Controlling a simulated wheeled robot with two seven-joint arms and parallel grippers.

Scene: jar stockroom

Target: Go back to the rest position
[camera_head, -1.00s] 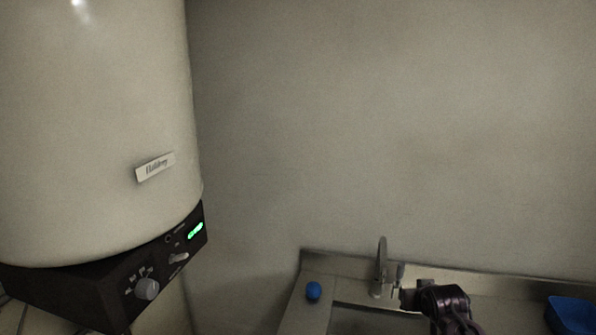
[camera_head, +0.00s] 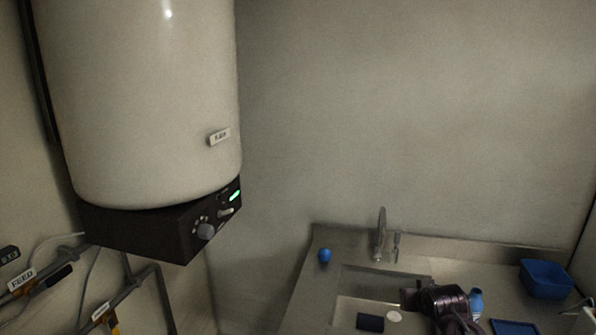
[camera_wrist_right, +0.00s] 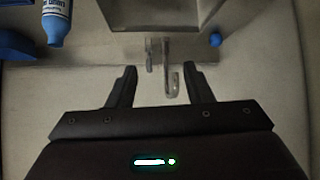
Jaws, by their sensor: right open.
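My right gripper (camera_wrist_right: 161,88) is open and empty in the right wrist view, its two dark fingers spread apart. In the head view my right arm and gripper (camera_head: 432,297) show at the lower right, over the sink area, in front of the faucet (camera_head: 381,235). The faucet also shows in the right wrist view (camera_wrist_right: 168,70), between and beyond the fingers. My left gripper is not in view.
A white water heater (camera_head: 140,100) hangs at the left, with pipes below. The sink counter (camera_head: 312,285) holds a blue ball-like thing (camera_head: 325,255), a blue basin (camera_head: 546,279) and a blue-capped bottle (camera_wrist_right: 58,20).

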